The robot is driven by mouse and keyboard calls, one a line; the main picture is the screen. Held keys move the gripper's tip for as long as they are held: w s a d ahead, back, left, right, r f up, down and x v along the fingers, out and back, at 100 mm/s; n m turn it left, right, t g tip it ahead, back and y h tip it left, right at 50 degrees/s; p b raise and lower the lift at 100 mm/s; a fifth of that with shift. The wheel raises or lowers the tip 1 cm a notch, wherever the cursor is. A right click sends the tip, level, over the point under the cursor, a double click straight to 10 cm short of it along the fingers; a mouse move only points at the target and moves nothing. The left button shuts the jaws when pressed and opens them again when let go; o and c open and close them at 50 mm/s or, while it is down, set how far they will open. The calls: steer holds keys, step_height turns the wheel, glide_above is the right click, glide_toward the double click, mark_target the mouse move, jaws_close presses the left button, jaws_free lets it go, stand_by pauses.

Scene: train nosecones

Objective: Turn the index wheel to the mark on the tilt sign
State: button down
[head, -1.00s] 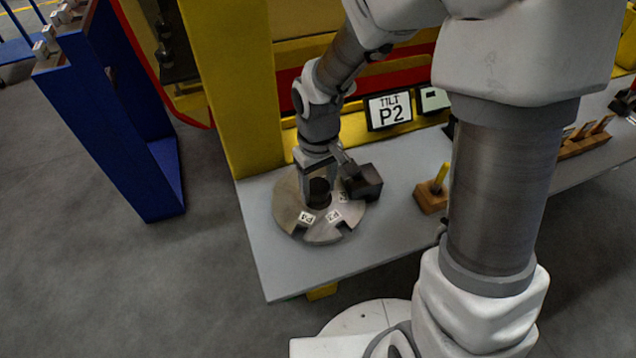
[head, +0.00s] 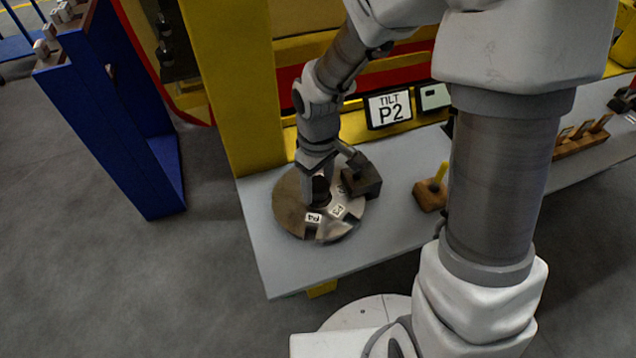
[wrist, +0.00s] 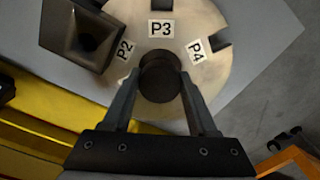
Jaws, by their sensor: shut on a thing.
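The index wheel (head: 290,212) is a round metal disc with rim notches, lying on the grey shelf. It also shows in the wrist view (wrist: 205,80), with labels P2 (wrist: 124,50), P3 (wrist: 161,28) and P4 (wrist: 195,51). My gripper (head: 320,190) points down over the wheel's centre. In the wrist view its fingers (wrist: 160,88) are shut on the dark round hub (wrist: 160,70). The tilt sign (head: 389,109) reads "TILT P2". A dark block with a square hollow (wrist: 85,35) stands at the wheel's edge, nearest P2; it also shows in the head view (head: 361,180).
A wooden block with a yellow peg (head: 431,193) stands right of the wheel on the grey shelf (head: 285,265). A second small sign (head: 433,96) is beside the tilt sign. A yellow post (head: 232,90) rises behind, and a blue stand (head: 120,130) is at left.

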mark_target(318, 184)
steer(key=shift+c, duration=0.9)
jaws_free()
steer(key=shift+r, duration=0.1)
step_height(318, 184, up, 17)
steer(key=p, duration=0.2)
steer(key=shift+r, duration=0.15)
steer(key=s+d+r+m+t, duration=0.2)
steer(key=s+d+r+m, duration=0.1)
steer(key=s+d+m, duration=0.1)
steer(key=s+d+r+m+t, duration=0.3)
steer(key=s+d, duration=0.3)
steer(key=s, duration=0.2)
steer(key=shift+s+d+r+m+t, duration=0.2)
steer(key=shift+d+r+m+t, duration=0.15)
steer(key=shift+m, duration=0.35)
